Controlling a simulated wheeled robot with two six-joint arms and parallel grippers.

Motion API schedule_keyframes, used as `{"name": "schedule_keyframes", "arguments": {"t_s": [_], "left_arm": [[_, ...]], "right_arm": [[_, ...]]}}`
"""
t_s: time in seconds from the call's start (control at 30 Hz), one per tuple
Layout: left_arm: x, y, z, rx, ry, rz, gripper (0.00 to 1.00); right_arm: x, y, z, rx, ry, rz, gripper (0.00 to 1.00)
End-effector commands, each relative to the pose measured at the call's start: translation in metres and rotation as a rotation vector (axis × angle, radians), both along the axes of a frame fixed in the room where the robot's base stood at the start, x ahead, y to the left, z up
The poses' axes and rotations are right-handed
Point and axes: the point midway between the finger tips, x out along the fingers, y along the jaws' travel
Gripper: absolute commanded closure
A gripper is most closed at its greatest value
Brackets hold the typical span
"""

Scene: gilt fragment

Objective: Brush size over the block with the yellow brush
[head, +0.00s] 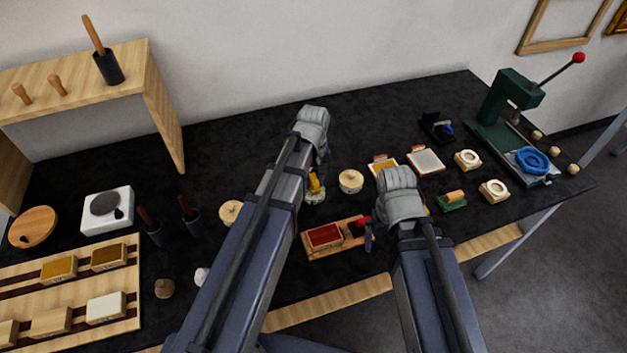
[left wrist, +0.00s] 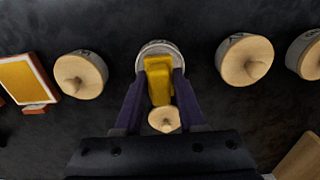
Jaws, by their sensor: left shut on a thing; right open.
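The yellow brush (head: 315,183) is between the fingers of my left gripper (head: 319,176), which is shut on it. In the left wrist view the yellow brush (left wrist: 158,78) stands over a round pale pot (left wrist: 158,46); how far it reaches inside is hidden. A round wooden lid with a knob (left wrist: 163,119) lies just beside that pot. The block (head: 325,236), with a dark red top, sits in a wooden holder (head: 312,254) with a red knob at its right end. My right gripper (head: 368,238) is open beside the holder's right end, partly hidden by its wrist.
Lidded pots (head: 350,181) (head: 230,212) stand on both sides of the brush. Framed pads (head: 426,161), a green-based roller (head: 452,200) and a green press (head: 505,110) are to the right.

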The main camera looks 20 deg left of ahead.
Motion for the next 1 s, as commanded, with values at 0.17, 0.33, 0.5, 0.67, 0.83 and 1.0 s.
{"name": "schedule_keyframes", "arguments": {"t_s": [0.17, 0.33, 0.5, 0.67, 0.83, 1.0], "left_arm": [[0.0, 0.0, 0.0, 0.0, 0.0, 0.0, 1.0], [0.0, 0.0, -0.0002, 0.0, 0.0, 0.0, 1.0], [0.0, 0.0, -0.0017, 0.0, 0.0, 0.0, 1.0], [0.0, 0.0, -0.0036, 0.0, 0.0, 0.0, 1.0], [0.0, 0.0, -0.0056, 0.0, 0.0, 0.0, 1.0], [0.0, 0.0, -0.0075, 0.0, 0.0, 0.0, 1.0]], "right_arm": [[0.0, 0.0, 0.0, 0.0, 0.0, 0.0, 0.0], [0.0, 0.0, -0.0002, 0.0, 0.0, 0.0, 0.0], [0.0, 0.0, -0.0017, 0.0, 0.0, 0.0, 0.0], [0.0, 0.0, -0.0036, 0.0, 0.0, 0.0, 0.0], [0.0, 0.0, -0.0055, 0.0, 0.0, 0.0, 0.0], [0.0, 0.0, -0.0075, 0.0, 0.0, 0.0, 0.0]]}}
